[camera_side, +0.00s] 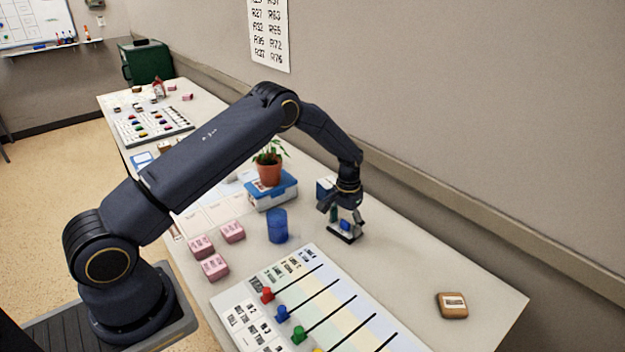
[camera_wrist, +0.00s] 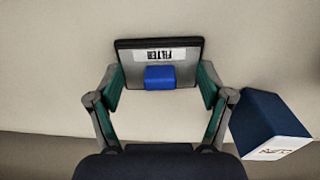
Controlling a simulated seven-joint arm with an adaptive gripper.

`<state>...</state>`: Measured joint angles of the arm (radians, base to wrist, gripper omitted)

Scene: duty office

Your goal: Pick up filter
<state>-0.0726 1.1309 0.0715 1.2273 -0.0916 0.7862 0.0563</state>
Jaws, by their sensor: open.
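The filter (camera_wrist: 189,53) is a dark, flat block with a white label reading FILTER and a blue raised knob (camera_wrist: 160,77). It lies on the table below my gripper (camera_wrist: 160,88). In the wrist view the two green-padded fingers are spread, one on each side of the blue knob, with gaps between. In the side view my gripper (camera_side: 343,222) is low over the filter (camera_side: 342,238), toward the wall side of the table. The fingers partly hide the filter there. I cannot tell the exact height of the fingertips above it.
A dark blue box (camera_wrist: 264,118) stands close beside my right finger in the wrist view. A blue cup (camera_side: 277,226), a potted plant (camera_side: 269,172) on a blue-lidded box (camera_side: 272,194), pink blocks (camera_side: 215,267) and a slider board (camera_side: 340,310) are nearby. A brown block (camera_side: 452,305) lies at right.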

